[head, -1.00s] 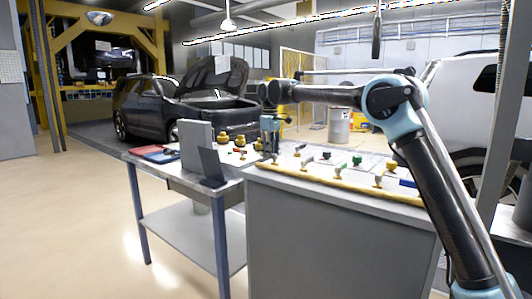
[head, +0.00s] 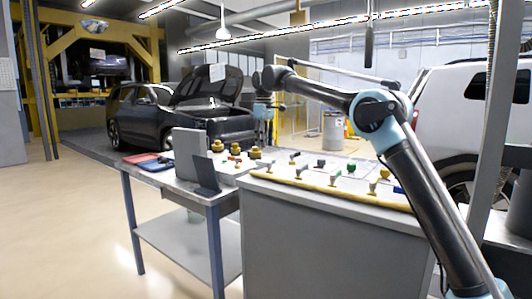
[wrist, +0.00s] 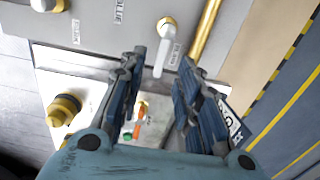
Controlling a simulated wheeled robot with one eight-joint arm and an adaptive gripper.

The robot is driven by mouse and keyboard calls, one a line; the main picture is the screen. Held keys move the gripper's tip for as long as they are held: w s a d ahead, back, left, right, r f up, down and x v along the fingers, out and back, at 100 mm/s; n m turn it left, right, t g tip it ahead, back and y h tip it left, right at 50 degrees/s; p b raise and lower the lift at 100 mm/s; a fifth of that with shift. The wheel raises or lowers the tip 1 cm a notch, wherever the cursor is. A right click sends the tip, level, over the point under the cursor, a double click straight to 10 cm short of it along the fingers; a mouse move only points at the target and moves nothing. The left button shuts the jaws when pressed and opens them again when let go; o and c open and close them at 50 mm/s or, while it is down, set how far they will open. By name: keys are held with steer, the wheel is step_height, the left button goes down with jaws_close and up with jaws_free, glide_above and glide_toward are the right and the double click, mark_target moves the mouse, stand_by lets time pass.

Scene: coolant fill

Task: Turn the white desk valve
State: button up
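A valve with a white lever handle (wrist: 162,55) and a brass top shows in the wrist view, near the desk edge beside a yellow rail. A small label, too blurred to read surely, sits next to it. My gripper (wrist: 163,58) is open and empty, its two dark fingers spread on either side of the handle's line in the picture. The handle appears beyond the fingertips, with no visible contact. In the head view my gripper (head: 263,112) hangs raised above the far left end of the desk. Which valve there is the white one I cannot tell.
The grey desk (head: 320,194) carries several small valves, including a green one (head: 351,168). A side table (head: 180,182) holds yellow-and-black knobs (head: 217,145), a grey upright box (head: 188,153) and a dark panel. A yellow knob (wrist: 64,108) shows in the wrist view. Open floor lies left.

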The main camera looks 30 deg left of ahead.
steer(key=shift+r, duration=1.9)
